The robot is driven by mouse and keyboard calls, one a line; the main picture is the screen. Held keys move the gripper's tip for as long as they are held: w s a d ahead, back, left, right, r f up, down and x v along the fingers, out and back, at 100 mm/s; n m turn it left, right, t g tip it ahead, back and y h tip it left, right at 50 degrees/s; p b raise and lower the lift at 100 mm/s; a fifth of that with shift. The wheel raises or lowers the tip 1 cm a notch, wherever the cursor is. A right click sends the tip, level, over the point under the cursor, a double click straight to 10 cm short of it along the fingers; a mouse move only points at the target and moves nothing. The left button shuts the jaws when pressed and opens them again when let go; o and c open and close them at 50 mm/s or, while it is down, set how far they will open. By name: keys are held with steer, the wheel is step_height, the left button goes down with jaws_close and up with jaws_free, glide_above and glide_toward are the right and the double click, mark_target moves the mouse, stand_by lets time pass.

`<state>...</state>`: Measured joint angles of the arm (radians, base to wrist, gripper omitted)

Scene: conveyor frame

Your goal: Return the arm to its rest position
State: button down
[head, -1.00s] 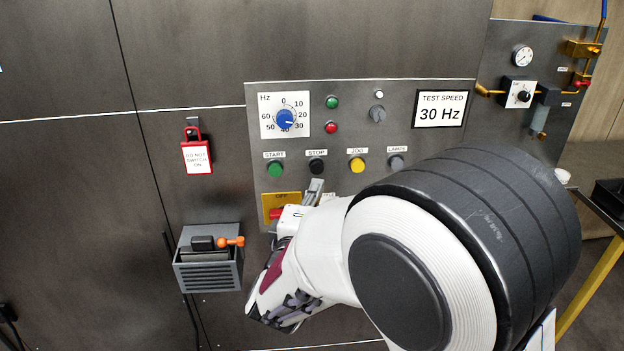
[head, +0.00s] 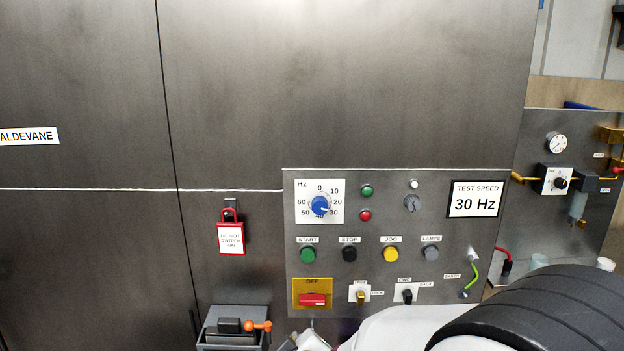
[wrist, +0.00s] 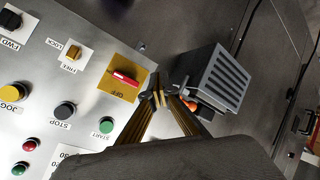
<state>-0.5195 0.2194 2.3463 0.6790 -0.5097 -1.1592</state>
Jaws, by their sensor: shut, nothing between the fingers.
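My gripper (wrist: 159,98) shows in the wrist view with its two fingertips together and nothing between them. It hangs in front of the panel, between the red OFF switch (wrist: 124,77) and the grey slotted holder (wrist: 221,76). In the head view my white and black arm fills the bottom right, and the gripper is mostly cut off by the lower edge. The control panel (head: 470,235) carries a blue Hz dial (head: 320,205), the red OFF switch (head: 312,299) with its handle level, and several push buttons.
A red padlock with a tag (head: 231,238) hangs left of the panel. The slotted holder (head: 232,338) below it contains a dark item and an orange-ended one. A gauge (head: 557,143) and brass pipes are at the right. The cabinet face above is clear.

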steer(key=s+d+m+g+y, duration=0.25)
steer(key=s+m+g, duration=0.3)
steer(key=s, duration=0.95)
steer(key=s+d+r+m+h, duration=0.2)
steer(key=s+d+r, duration=0.2)
steer(key=s+d, duration=0.3)
steer(key=s+d+r+m+h, duration=0.2)
steer(key=s+d+r, duration=0.2)
steer(key=s+d, duration=0.3)
steer(key=d, duration=0.3)
steer(key=shift+s+d+m, duration=0.2)
steer(key=shift+d+m, duration=0.15)
